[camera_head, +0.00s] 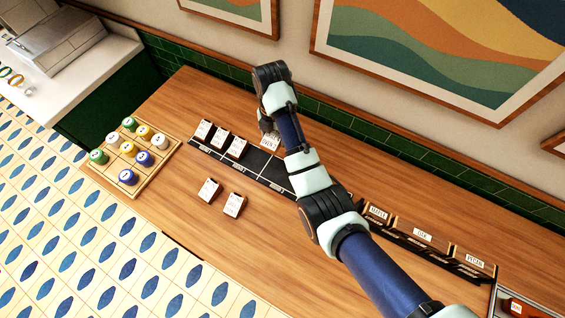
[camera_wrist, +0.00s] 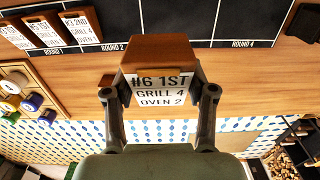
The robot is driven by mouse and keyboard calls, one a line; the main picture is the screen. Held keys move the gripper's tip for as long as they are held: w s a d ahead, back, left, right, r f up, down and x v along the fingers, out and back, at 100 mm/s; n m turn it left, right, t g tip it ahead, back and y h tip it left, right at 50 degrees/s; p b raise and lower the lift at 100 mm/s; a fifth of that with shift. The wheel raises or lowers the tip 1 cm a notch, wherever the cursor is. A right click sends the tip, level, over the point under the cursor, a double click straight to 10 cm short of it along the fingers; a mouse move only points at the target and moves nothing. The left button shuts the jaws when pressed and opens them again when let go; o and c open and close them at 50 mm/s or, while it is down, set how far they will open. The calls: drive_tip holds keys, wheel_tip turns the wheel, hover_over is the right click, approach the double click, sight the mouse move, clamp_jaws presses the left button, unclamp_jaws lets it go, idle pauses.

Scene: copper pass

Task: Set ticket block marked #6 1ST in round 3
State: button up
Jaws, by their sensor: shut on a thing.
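The ticket block (camera_wrist: 160,88) marked #6 1ST, GRILL 4, OVEN 2 is brown with a white face. My gripper (camera_wrist: 158,76) is shut on it, one finger on each side. In the head view the held block (camera_head: 270,143) shows by the black strip, partly behind my arm. The black strip (camera_head: 262,161) is divided by white lines. The wrist view shows labels ROUND 1, ROUND 2 and ROUND 4 on its edge (camera_wrist: 205,43); the held block covers the edge between ROUND 2 and ROUND 4. I cannot tell whether the block touches anything.
Three ticket blocks (camera_head: 220,138) stand at the strip's left end. Two more (camera_head: 208,191) (camera_head: 234,205) stand on the wooden counter (camera_head: 150,225) in front. A wooden tray (camera_head: 133,187) with several coloured pots is at left. Labelled wooden bins (camera_head: 421,236) are at right.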

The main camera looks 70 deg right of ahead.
drive_tip(key=b, duration=0.6)
hover_over(276, 169)
wheel_tip(276, 169, down, 15)
drive_tip(key=shift+f, duration=0.1)
drive_tip(key=shift+d+f+b, duration=0.1)
drive_tip(key=shift+f+b, duration=0.25)
drive_tip(key=shift+f, duration=1.85)
drive_tip(key=shift+f, duration=0.1)
drive_tip(key=o, duration=1.2)
drive_tip(key=shift+o, duration=0.2)
wheel_tip(276, 169, up, 12)
drive_tip(key=p, duration=0.2)
